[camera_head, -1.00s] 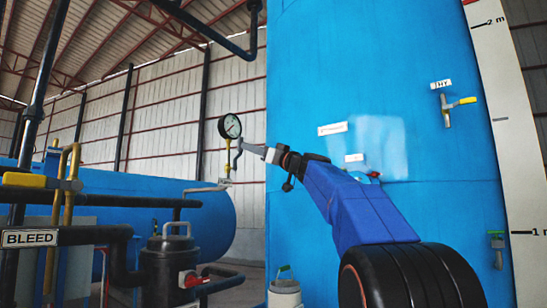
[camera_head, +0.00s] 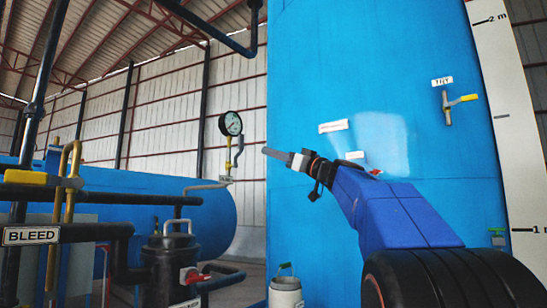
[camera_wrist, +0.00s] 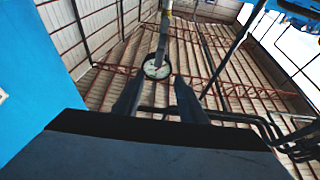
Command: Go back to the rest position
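My gripper (camera_head: 268,151) is in front of the blue tank's left edge, held out to the left by my blue arm. In the wrist view its two fingers (camera_wrist: 158,97) stand apart with nothing held between them. A round white-faced pressure gauge (camera_head: 230,123) on a thin pipe with a yellow section is to the left of the gripper, and a gap shows between them in the head view. The gauge also shows in the wrist view (camera_wrist: 157,68), beyond the fingertips.
A tall blue tank (camera_head: 300,215) stands behind my arm, with a yellow-handled valve (camera_head: 459,101) at its upper right. A horizontal blue vessel (camera_head: 215,212) lies behind at left. Black pipes, a BLEED label (camera_head: 31,235) and a black canister (camera_head: 173,265) fill the lower left.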

